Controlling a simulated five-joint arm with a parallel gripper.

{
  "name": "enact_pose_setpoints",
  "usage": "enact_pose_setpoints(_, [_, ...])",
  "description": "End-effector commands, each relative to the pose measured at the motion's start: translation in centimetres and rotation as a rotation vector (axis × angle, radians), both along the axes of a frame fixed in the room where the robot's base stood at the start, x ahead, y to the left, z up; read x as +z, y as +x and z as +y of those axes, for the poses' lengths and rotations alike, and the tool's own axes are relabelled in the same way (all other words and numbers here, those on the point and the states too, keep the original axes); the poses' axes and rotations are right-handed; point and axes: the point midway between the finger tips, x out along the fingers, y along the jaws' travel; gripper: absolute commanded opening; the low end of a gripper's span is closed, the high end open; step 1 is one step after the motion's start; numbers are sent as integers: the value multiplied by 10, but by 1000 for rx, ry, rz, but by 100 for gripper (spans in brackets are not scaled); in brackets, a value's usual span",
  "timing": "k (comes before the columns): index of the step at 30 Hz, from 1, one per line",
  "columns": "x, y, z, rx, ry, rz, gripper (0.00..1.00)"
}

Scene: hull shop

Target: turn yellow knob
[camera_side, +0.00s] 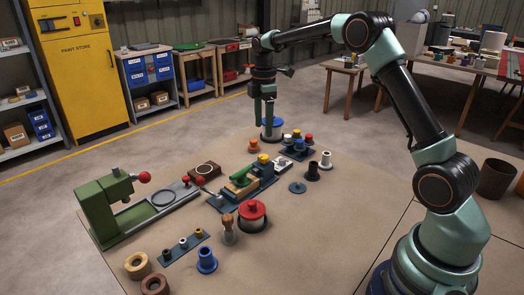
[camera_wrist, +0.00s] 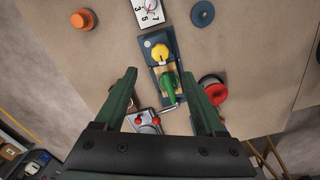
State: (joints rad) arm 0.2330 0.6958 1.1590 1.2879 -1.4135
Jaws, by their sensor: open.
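The yellow knob (camera_wrist: 160,53) sits at one end of a dark blue base in the wrist view, beside a green part (camera_wrist: 170,86) on a wooden block. In the side view the yellow knob (camera_side: 263,158) is on the far end of that base, near the middle of the table. My gripper (camera_side: 268,117) points down above the far part of the table, beyond the knob and apart from it. In the wrist view my gripper (camera_wrist: 166,88) has its two green fingers spread wide, with nothing held between them.
A white dial plate (camera_wrist: 149,10) and an orange knob (camera_wrist: 83,19) lie near the base. A red-topped round pot (camera_side: 252,214) stands close by. A green press (camera_side: 105,207) is at the left. Small coloured knobs (camera_side: 297,141) cluster at the back. The right front tabletop is clear.

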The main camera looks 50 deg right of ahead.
Motion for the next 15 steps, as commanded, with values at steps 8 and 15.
enact_pose_setpoints(8, [-55, -1, 0, -1, 1, 4, 72])
enact_pose_setpoints(15, [-89, -1, 0, -2, 0, 1, 72])
